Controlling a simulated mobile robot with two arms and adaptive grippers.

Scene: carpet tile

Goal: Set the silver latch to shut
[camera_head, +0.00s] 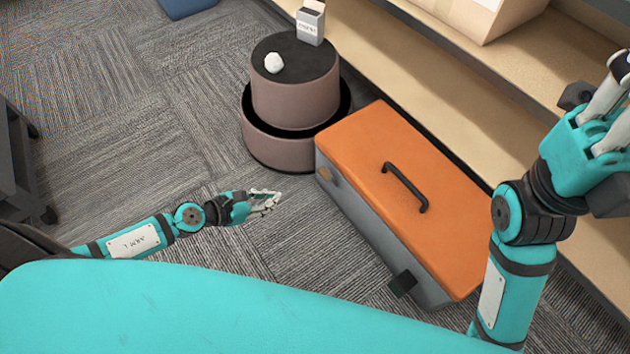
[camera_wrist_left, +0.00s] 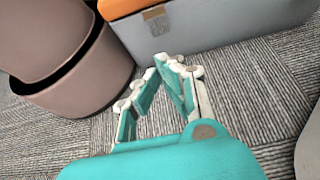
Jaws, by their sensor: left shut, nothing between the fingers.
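A grey toolbox (camera_head: 372,222) with an orange lid (camera_head: 350,145) and a black handle sits on the carpet; the lid looks down. Its near side has a tan, metallic-looking latch (camera_head: 325,176) at the left end and a dark latch (camera_head: 402,284), jutting outward, at the right end. Neither looks plainly silver. The tan latch also shows flat against the box in the left wrist view (camera_wrist_left: 154,14). My left gripper (camera_head: 275,200) is shut and empty, left of the box and apart from the tan latch. My right gripper (camera_head: 615,105) is raised at the right, its fingers partly cut off.
A round two-tier brown stand (camera_head: 293,98) is just behind the box's left end, bearing a white lump (camera_head: 273,63) and a small carton (camera_head: 310,22). A wooden shelf (camera_head: 440,90) runs behind the box. Open carpet (camera_head: 140,110) is at the left.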

